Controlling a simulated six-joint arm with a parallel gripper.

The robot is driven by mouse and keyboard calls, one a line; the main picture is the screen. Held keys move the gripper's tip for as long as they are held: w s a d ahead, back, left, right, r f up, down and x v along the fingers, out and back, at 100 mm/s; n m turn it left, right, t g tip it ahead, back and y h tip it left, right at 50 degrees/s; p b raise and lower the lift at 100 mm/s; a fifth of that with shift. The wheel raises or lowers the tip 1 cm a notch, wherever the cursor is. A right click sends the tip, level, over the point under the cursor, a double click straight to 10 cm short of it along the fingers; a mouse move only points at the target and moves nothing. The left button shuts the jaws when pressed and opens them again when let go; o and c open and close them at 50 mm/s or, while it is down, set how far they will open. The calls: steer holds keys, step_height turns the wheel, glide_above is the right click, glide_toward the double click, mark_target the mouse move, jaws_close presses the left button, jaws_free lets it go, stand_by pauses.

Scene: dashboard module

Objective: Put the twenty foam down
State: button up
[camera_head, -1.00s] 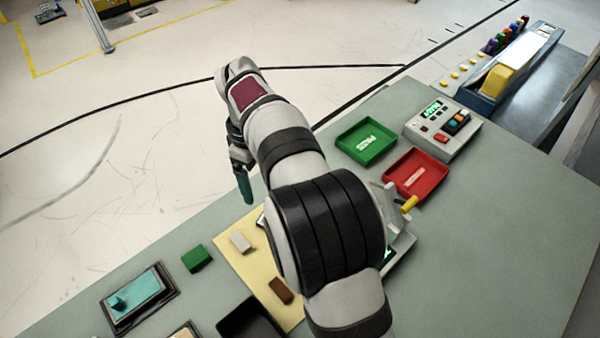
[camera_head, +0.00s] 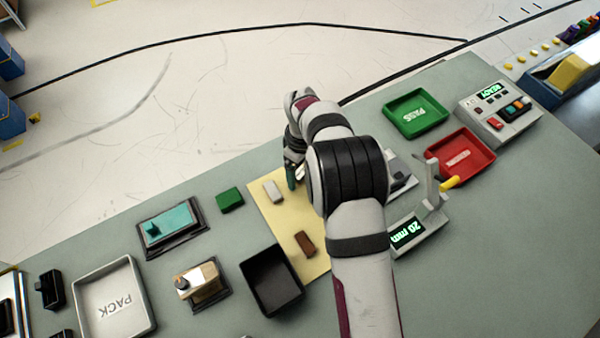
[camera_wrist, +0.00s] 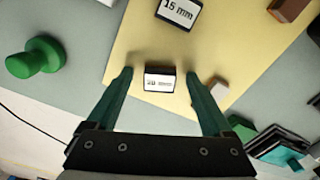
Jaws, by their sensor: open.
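A small dark block with a white "20 mm" label (camera_wrist: 159,84) lies on the yellow mat (camera_wrist: 140,45) in the wrist view. My gripper (camera_wrist: 158,76) is open, with one green finger on each side of the block. A gap shows between each finger and the block. In the head view my gripper (camera_head: 291,174) is low at the mat's far edge, and my arm hides most of that area. A similar block labelled "15 mm" (camera_wrist: 180,10) lies on the mat farther up in the wrist view.
A white block (camera_head: 273,192) and a brown block (camera_head: 304,243) are on the mat. A green block (camera_head: 230,199) is just left of it. A gauge reading "20 mm" (camera_head: 408,232), a green PASS tray (camera_head: 415,113) and a red tray (camera_head: 460,156) stand right of my arm.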

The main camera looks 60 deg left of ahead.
jaws_close()
stand_by(0.3)
steer(key=shift+r, duration=0.3)
steer(key=r, duration=0.4)
steer(key=shift+w+d, duration=0.15)
steer(key=shift+d, duration=0.05)
steer(key=w+d+r+m, duration=0.4)
steer(key=w+d+r, duration=0.5)
steer(key=w+d, duration=0.35)
steer(key=f, duration=0.6)
steer(key=w+f, duration=0.1)
steer(key=f, duration=0.2)
steer(key=shift+a+f, duration=0.25)
steer(key=shift+a, duration=0.15)
